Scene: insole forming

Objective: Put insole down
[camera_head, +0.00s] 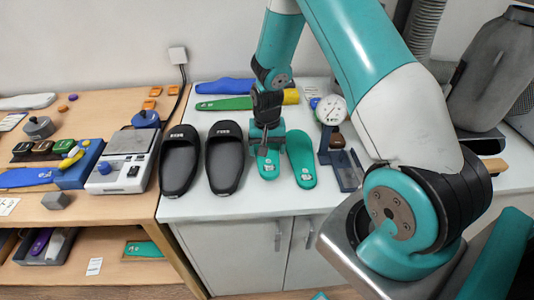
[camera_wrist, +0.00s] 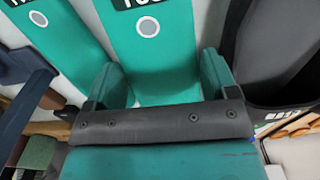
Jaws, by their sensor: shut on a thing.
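My gripper (camera_head: 267,148) points down over the white table and is shut on a green insole (camera_head: 268,168). In the wrist view the gripper's two teal fingers (camera_wrist: 165,82) stand at either side of this insole (camera_wrist: 160,60), which has a round grey mark and white lettering. The insole is at or just above the table top; I cannot tell if it touches. A second green insole (camera_head: 301,160) lies close to its right on the table. It shows at the left in the wrist view (camera_wrist: 62,45). The fingers hide part of the held insole.
Two black slippers (camera_head: 224,165) (camera_head: 180,165) stand left of the gripper. A dial gauge (camera_head: 331,110) on a stand is to the right. Blue (camera_head: 225,87) and green (camera_head: 224,103) pieces lie behind. The white table's front strip (camera_head: 255,203) is clear.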

